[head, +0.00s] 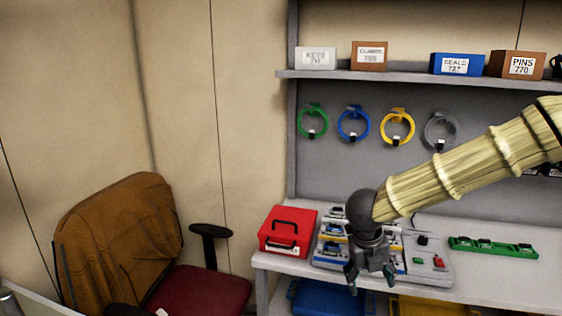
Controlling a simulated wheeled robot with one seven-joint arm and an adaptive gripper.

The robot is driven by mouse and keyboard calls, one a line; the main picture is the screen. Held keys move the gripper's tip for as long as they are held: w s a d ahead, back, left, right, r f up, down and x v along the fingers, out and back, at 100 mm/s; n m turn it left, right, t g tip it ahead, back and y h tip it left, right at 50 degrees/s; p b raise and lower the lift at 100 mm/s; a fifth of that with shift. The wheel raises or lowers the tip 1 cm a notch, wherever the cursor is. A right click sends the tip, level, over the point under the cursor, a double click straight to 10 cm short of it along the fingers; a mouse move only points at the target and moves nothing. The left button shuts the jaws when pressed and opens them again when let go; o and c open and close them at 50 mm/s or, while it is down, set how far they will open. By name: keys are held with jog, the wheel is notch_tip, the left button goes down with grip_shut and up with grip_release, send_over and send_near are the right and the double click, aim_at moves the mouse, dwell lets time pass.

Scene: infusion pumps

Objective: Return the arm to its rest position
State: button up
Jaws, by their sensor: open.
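My gripper (371,281) hangs fingers-down at the end of my arm (465,165), which reaches in from the right in a pale yellow ribbed cover. Its dark fingers are apart and I see nothing between them. It shows in front of the bench's front edge and hides part of the grey device panel (425,265) behind it. Whether it touches anything below cannot be told.
A white bench (495,288) holds a red case (287,230) and a green strip (492,247). Coloured cable loops (397,127) hang behind, under a shelf (420,79) with labelled boxes (456,64). A chair (200,291) with a brown jacket (118,240) stands left.

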jog(key=s+d+f+n+t, duration=0.1)
jog(key=s+f+n, duration=0.2)
jog(key=f+n, duration=0.45)
jog(key=s+d+f+n+h, duration=0.1)
jog(key=s+f+n, duration=0.35)
jog(key=f, duration=0.65)
jog(key=s+d+f+n+t, duration=0.1)
jog(key=s+d+f+n, duration=0.15)
jog(key=f+n, duration=0.55)
jog(key=s+a+f+n+g+y, duration=0.1)
jog(key=s+f+n, duration=0.3)
jog(key=s, duration=0.4)
jog(key=s+a+f+n+g+y, duration=0.1)
jog(key=s+f+n, duration=0.3)
jog(key=s+n, duration=0.2)
jog(key=s+a+f+n+g+y, duration=0.1)
jog(key=s+f+n, duration=0.4)
jog(key=s, duration=0.6)
jog(key=shift+a+g+y, duration=0.3)
jog(key=shift+a+g, duration=0.05)
jog(key=shift+g, duration=0.05)
jog(key=shift+f, duration=0.1)
jog(key=shift+d, duration=0.1)
